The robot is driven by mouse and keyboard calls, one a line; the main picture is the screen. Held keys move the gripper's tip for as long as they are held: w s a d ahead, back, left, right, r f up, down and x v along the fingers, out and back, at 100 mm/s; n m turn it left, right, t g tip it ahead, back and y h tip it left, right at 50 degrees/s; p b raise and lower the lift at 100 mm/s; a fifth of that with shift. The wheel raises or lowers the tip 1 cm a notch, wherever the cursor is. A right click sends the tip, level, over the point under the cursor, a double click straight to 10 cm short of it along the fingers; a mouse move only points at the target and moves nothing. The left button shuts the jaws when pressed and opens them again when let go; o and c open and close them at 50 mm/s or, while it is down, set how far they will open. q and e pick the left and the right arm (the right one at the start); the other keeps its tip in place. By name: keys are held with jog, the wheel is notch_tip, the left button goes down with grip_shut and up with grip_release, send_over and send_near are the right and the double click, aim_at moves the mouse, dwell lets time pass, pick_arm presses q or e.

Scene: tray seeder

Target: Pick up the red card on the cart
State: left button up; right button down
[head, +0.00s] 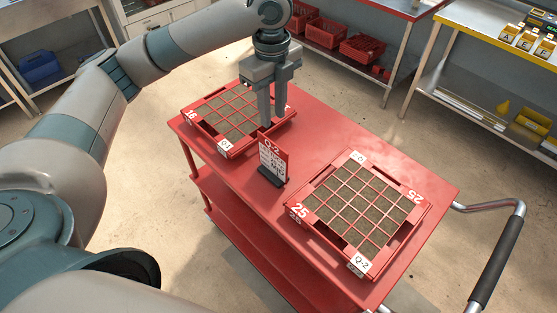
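The red card (272,156) stands upright in a small black base on the red cart (335,148), between two seed trays. It has a white printed panel with "Q-2" at its top. My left gripper (273,122) points straight down, its fingertips close to the card's top edge in the picture. Its two fingers look apart with a narrow gap, and nothing shows between them. I cannot tell whether a finger touches the card. My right gripper is not in view.
A red tray marked 16 (223,152) lies behind the card, partly hidden by my gripper. A red tray marked 25 (411,218) lies to the right. The cart handle (497,262) sticks out at right. Benches with red crates (362,47) stand behind.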

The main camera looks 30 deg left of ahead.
aim_at(273, 147)
pick_arm(q)
jog(key=f+p, duration=0.2)
jog(key=f, duration=1)
jog(key=shift+s+p, duration=0.2)
jog(key=shift+p, duration=0.1)
jog(key=shift+s+f+p, duration=0.15)
jog(key=shift+f+p, duration=0.25)
jog(key=shift+f, duration=0.1)
notch_tip(273, 147, down, 3)
jog(key=shift+s+f+p, duration=0.1)
jog(key=shift+p, duration=0.5)
jog(key=shift+f, duration=0.55)
